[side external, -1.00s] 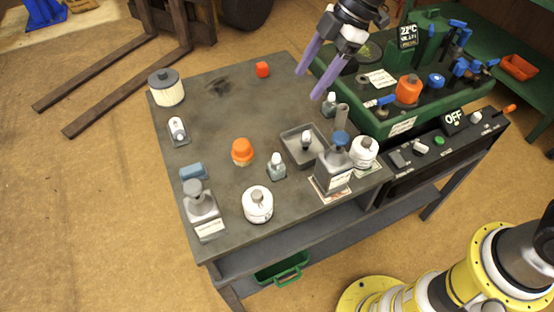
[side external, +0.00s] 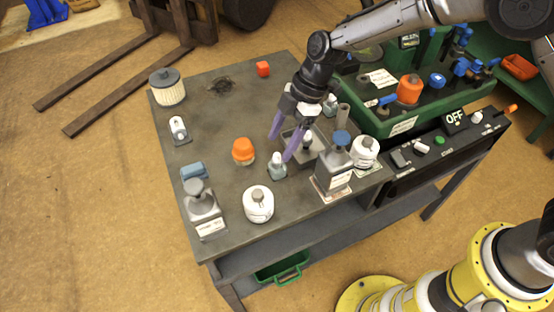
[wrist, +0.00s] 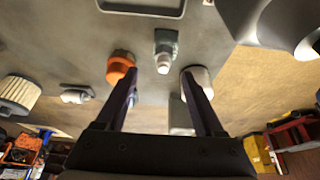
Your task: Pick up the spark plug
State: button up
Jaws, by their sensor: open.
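I cannot tell for certain which piece is the spark plug. One small grey-teal piece with a pale upright top (side external: 277,168) stands near the table's front; it also shows in the wrist view (wrist: 165,48). A similar piece (side external: 331,103) stands farther back.
An orange-capped jar (side external: 243,151) is left of my gripper. A green machine (side external: 400,118) borders the back right. The table's (side external: 215,115) back left is mostly clear.

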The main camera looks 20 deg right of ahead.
aim_at(279, 153)
jog(key=shift+s+x, duration=0.15)
jog(key=shift+x, duration=1.05)
jog(key=shift+s+x, duration=0.1)
jog(key=shift+x, duration=1.05)
jog(key=shift+d+f, duration=0.1)
jog(key=shift+d, duration=0.1)
grip_shut()
